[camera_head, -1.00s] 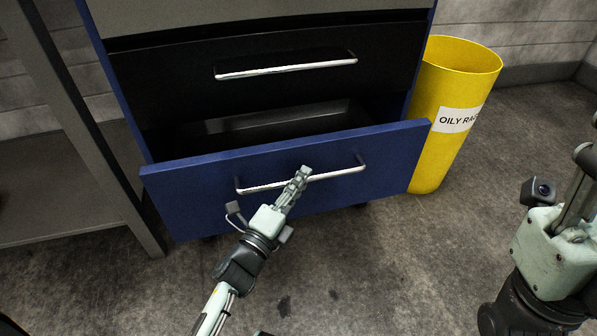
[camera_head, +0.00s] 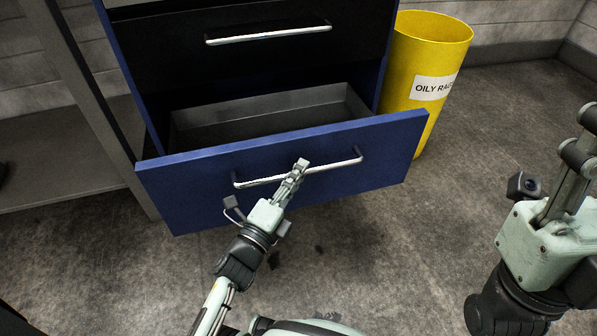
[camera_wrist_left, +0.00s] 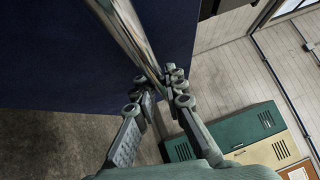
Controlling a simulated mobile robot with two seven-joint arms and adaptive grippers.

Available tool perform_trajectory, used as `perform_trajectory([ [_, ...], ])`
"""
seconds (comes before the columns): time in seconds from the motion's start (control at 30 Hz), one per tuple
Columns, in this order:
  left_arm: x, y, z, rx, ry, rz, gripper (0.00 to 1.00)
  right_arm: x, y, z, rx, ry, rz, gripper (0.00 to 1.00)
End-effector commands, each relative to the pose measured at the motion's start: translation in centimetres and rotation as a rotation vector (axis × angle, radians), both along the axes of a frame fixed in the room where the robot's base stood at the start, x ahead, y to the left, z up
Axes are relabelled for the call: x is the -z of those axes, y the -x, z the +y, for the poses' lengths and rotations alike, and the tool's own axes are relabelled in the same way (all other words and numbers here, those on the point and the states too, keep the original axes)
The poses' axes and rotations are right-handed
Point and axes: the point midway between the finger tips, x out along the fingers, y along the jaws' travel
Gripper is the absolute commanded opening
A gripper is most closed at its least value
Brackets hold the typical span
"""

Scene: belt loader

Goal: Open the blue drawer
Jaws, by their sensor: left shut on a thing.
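The blue drawer (camera_head: 215,208) is pulled out from its cabinet, and its grey inside shows empty. A silver bar handle (camera_head: 335,165) runs across its front. My left gripper (camera_head: 298,170) is shut on the handle near its middle. In the left wrist view the handle (camera_wrist_left: 130,30) passes between the fingers of the left gripper (camera_wrist_left: 158,88), in front of the blue drawer face (camera_wrist_left: 60,60). Part of my right arm shows at the right edge, but its fingertips are not clearly seen.
A black drawer (camera_head: 255,60) with a silver handle is shut above. A yellow "OILY RAGS" bin (camera_head: 410,65) stands right of the cabinet, close behind the drawer front's right end. A grey shelf frame (camera_head: 90,90) stands at left. The floor in front is clear.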

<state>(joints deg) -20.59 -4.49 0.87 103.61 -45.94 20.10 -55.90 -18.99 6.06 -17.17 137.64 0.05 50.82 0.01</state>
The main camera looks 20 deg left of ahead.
Motion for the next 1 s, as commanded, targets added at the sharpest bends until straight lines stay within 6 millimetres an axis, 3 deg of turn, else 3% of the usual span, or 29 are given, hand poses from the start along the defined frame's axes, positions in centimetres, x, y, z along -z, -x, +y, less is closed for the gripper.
perform_trajectory([
  [0.33,-0.1,0.0,0.0,0.000,0.000,-0.002,0.00,-0.1,-0.1,0.0,0.000,0.001,-0.003,0.40],
  [0.37,-0.1,0.0,0.0,0.000,0.000,-0.002,0.14,-0.1,-0.1,0.0,0.000,0.001,-0.003,0.40],
  [0.5,-0.1,0.0,0.0,0.000,0.000,-0.001,0.32,-0.2,-0.1,0.0,0.000,0.002,-0.005,0.40],
  [0.83,-0.3,0.0,0.0,0.000,0.000,-0.001,0.32,-0.2,-0.1,0.0,0.000,0.007,-0.009,0.40],
  [1.0,-2.3,0.0,0.0,0.002,-0.003,-0.004,0.32,-0.2,0.0,0.0,0.001,0.004,-0.007,0.40],
])
